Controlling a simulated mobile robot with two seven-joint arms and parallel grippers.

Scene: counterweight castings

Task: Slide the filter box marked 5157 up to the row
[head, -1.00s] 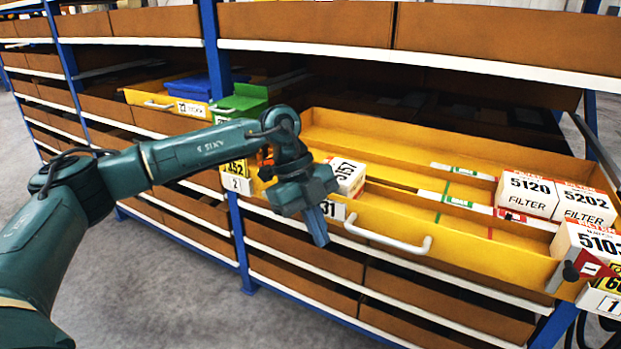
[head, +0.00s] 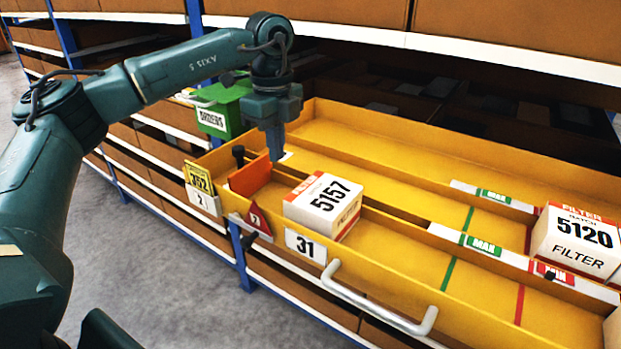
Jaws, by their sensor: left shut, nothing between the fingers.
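The filter box marked 5157 (head: 322,205) is white with an orange-red edge. It sits in the near lane at the left part of the yellow drawer (head: 390,245). An orange plate (head: 250,176) stands across the lane to its left, with a gap between them. My left gripper (head: 275,150) is shut and empty, pointing down above the lane, behind and left of the box and near the orange plate; I cannot tell whether it touches the plate. A box marked 5120 (head: 575,240) stands far right in the drawer. My right gripper is not in view.
MAX (head: 482,245) and MIN (head: 553,272) labels sit on the divider. A green bin (head: 226,112) is behind left. The drawer handle (head: 380,305) sticks out in front.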

